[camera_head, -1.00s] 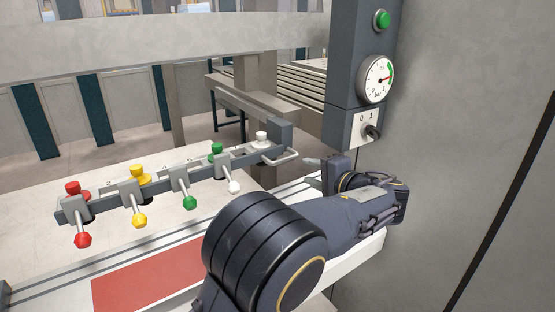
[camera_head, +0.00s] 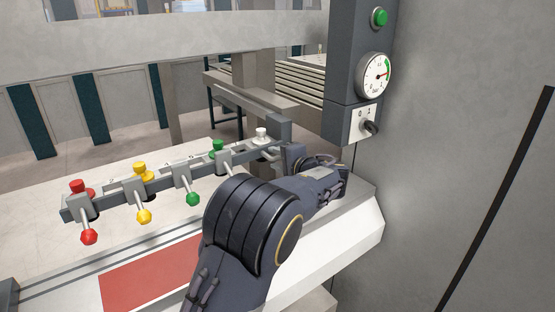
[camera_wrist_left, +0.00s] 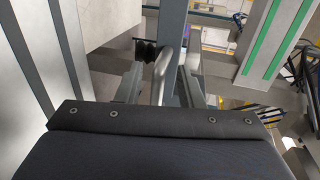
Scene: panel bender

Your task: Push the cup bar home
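The cup bar (camera_head: 130,199) is a long grey bar with red, yellow, green and white knobs on top and coloured ball-ended levers along its front. It lies across the pale bed of the machine. My left gripper (camera_head: 291,155) is at the bar's right end, where my arm hides most of the bar's handle. In the left wrist view, the silver handle (camera_wrist_left: 163,68) stands between the two fingers of my left gripper (camera_wrist_left: 162,88). The fingers are apart, with gaps beside the handle. The white lever is hidden behind my arm. My right gripper is not in view.
A dark control column with a green button (camera_head: 379,17), a pressure gauge (camera_head: 373,73) and a 0/1 switch (camera_head: 370,127) stands right of the gripper. A grey wall (camera_head: 470,120) fills the right side. A red plate (camera_head: 150,272) lies in front of the bar.

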